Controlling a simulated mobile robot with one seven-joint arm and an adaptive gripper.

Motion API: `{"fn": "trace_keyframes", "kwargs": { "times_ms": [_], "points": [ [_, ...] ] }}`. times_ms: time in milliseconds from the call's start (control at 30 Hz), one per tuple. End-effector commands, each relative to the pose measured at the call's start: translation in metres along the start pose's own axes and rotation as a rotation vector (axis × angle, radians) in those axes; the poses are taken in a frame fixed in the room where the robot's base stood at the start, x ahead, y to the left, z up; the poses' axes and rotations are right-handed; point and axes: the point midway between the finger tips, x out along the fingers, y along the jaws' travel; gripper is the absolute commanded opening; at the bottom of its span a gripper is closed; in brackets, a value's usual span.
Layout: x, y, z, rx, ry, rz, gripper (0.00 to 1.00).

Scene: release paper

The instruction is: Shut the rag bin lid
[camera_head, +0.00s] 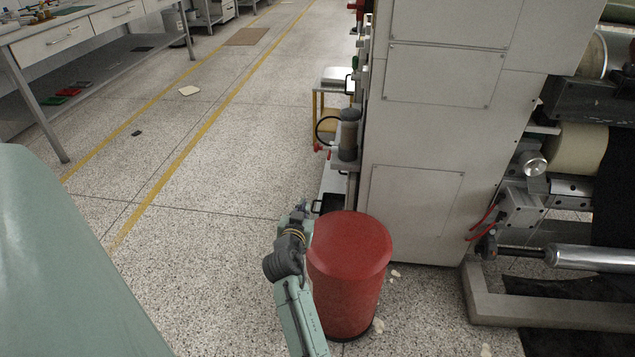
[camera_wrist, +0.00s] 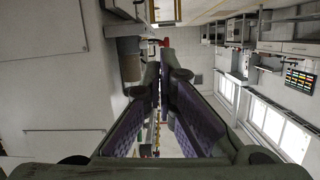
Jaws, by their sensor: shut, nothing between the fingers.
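The red rag bin (camera_head: 345,303) stands upright on the floor beside the machine's panelled housing. Its red lid (camera_head: 352,245) lies across the top and looks down on the rim; no gap shows from this side. My gripper (camera_head: 301,209) is at the left edge of the lid, close to it; I cannot tell whether it touches. In the wrist view my gripper (camera_wrist: 163,65) is shut with nothing between its fingers. The bin and lid do not show in the wrist view. My arm covers part of the bin's left side.
The pale machine housing (camera_head: 420,130) stands close behind the bin. Metal rollers (camera_head: 590,258) and a low frame lie to the right. A small yellow-legged stand (camera_head: 330,105) is farther back. Open speckled floor (camera_head: 215,170) lies to the left, with a workbench (camera_head: 75,38) beyond.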

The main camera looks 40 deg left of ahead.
Motion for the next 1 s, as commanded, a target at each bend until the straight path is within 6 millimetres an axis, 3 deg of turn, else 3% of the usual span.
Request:
{"fn": "trace_keyframes", "kwargs": {
  "times_ms": [33,100,300,1000],
  "points": [
    [0.004,-0.004,0.014,-0.027,0.001,0.005,0.0],
    [0.006,-0.007,0.022,-0.059,0.0,0.014,0.0],
    [0.01,-0.014,0.036,-0.121,0.0,0.032,0.0],
    [0.011,-0.015,0.036,-0.143,0.0,0.039,0.0]
  ]
}}
